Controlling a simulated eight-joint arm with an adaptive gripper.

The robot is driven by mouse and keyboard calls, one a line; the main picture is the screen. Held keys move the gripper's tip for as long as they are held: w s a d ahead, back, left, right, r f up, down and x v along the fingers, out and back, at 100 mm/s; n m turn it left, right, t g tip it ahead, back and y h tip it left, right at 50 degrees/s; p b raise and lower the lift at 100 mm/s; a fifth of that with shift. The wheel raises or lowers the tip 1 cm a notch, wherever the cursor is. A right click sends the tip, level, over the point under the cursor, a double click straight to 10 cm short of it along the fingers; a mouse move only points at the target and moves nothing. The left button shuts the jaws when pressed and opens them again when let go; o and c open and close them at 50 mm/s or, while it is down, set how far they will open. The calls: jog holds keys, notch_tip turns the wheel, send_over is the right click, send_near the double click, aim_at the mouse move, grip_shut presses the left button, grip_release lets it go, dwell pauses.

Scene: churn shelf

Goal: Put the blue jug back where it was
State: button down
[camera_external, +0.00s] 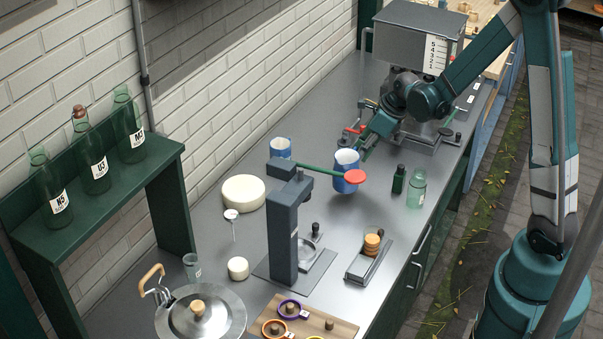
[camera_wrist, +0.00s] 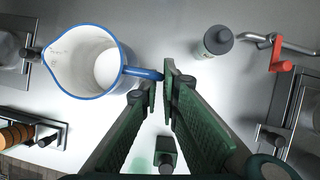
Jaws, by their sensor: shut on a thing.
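The blue jug (camera_external: 344,182) has a white inside and a blue rim; in the external view it is behind the red knob of a press, which hides part of it. In the wrist view the jug (camera_wrist: 88,62) is at upper left, its spout to the left, and looks empty. My gripper (camera_external: 364,150) is to the right of the jug in the external view. In the wrist view my gripper (camera_wrist: 160,82) is shut on the end of the jug's blue handle. I cannot tell whether the jug's base touches the counter.
The grey press (camera_external: 284,235) with its green lever and red knob (camera_external: 355,177) is close to the jug. A dark bottle (camera_external: 399,180) and a green glass jar (camera_external: 416,190) stand right. A white cheese wheel (camera_external: 243,192) is left. A grey machine (camera_external: 410,45) stands behind.

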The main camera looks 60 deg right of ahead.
jog(key=shift+f, duration=0.15)
jog(key=shift+f, duration=1.95)
jog(key=shift+f, duration=0.1)
jog(key=c, duration=2.6)
grip_release()
jog(key=shift+r, duration=0.2)
jog(key=v, duration=1.1)
jog(key=shift+s+r, duration=0.25)
jog(key=shift+r, duration=0.1)
jog(key=shift+a, duration=0.1)
